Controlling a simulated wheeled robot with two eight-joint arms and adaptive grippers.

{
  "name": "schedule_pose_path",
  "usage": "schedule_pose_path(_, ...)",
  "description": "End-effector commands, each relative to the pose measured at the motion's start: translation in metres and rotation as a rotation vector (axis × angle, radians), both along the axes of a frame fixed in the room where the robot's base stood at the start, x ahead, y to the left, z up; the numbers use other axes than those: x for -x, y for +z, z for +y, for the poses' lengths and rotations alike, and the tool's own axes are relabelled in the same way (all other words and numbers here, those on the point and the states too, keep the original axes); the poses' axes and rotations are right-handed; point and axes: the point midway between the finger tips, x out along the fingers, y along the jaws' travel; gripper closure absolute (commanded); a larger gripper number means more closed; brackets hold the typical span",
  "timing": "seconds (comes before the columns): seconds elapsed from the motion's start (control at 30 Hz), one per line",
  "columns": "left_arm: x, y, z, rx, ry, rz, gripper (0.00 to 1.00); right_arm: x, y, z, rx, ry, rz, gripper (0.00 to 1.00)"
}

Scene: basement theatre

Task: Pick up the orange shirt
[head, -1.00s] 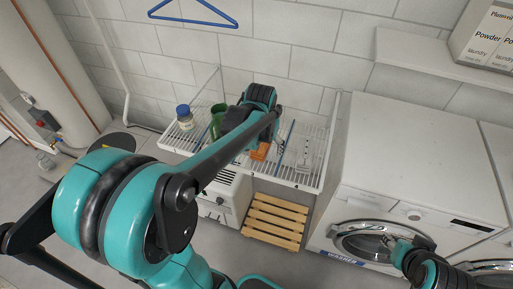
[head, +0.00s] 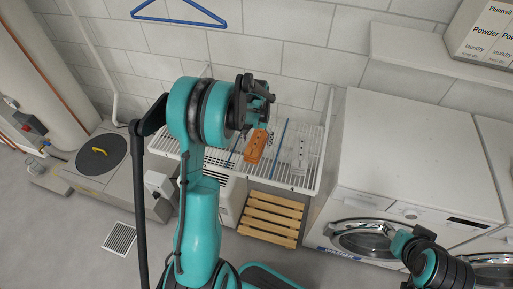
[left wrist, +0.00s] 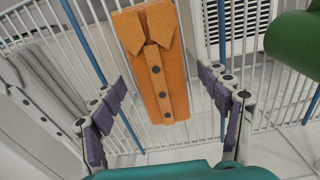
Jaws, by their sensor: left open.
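The orange shirt (head: 256,146) lies flat on a white wire rack (head: 322,146), folded with collar and buttons showing. In the left wrist view the orange shirt (left wrist: 155,62) is upper middle, its lower end between and beyond my fingers. My left gripper (head: 262,102) is just above and behind the shirt in the head view. In the wrist view my left gripper (left wrist: 163,88) is open and empty, its purple-padded fingers spread either side of the shirt. My right arm shows at the lower right by the washer; its gripper cannot be made out clearly.
A blue rod (left wrist: 85,42) lies between the shirts. A green container (left wrist: 296,46) stands at the right. A washer (head: 410,170) stands right of the rack; a wooden slatted piece (head: 270,218) is below.

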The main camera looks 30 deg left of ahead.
Motion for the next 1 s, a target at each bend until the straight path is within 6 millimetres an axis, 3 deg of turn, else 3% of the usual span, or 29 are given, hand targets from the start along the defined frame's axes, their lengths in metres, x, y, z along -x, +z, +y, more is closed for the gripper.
schedule_pose_path(0.1,0.0,-0.017,0.0,0.0,-0.001,0.0,0.24,0.0,-0.008,0.0,0.0,0.0,0.0,0.6)
schedule_pose_path(0.33,0.0,-0.017,-0.001,0.0,-0.001,-0.001,0.27,0.0,-0.006,0.0,0.0,0.0,0.0,0.6)
schedule_pose_path(0.53,0.0,-0.016,-0.001,0.0,-0.001,-0.001,0.8,0.0,-0.006,0.0,0.0,0.0,0.0,0.6)
schedule_pose_path(0.87,0.0,-0.015,-0.001,0.0,-0.001,-0.001,0.8,0.0,-0.006,0.0,0.0,0.0,0.0,0.6)
schedule_pose_path(1.0,0.0,-0.006,-0.001,0.0,-0.001,-0.001,0.8,0.0,-0.001,0.0,0.0,0.0,0.0,0.6)
